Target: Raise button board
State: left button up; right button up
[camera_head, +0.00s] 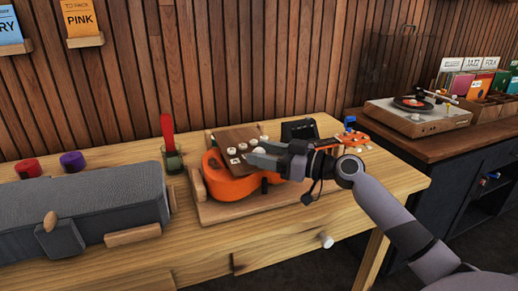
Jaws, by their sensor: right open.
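The button board (226,137) is a brown panel with several white round buttons. It stands tilted above the body of an orange ukulele (222,188), towards the wall. The ukulele lies on a light wooden base (215,212) on the workbench. My right gripper (256,156) comes in from the right, with its grey fingers open at the board's lower right edge. I cannot tell whether the fingers touch the board. The gripper hides part of the board's edge and the ukulele's neck. My left gripper is not in view.
A dark grey case (85,205) fills the bench's left side, with red (28,168) and purple (72,161) round items behind it. A glass with a red-handled tool (169,140) stands left of the base. A black box (299,130) stands behind the gripper. A turntable (418,115) sits on the right cabinet.

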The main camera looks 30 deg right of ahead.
jog(key=shift+x, duration=0.75)
grip_shut()
jog(key=shift+r, duration=0.1)
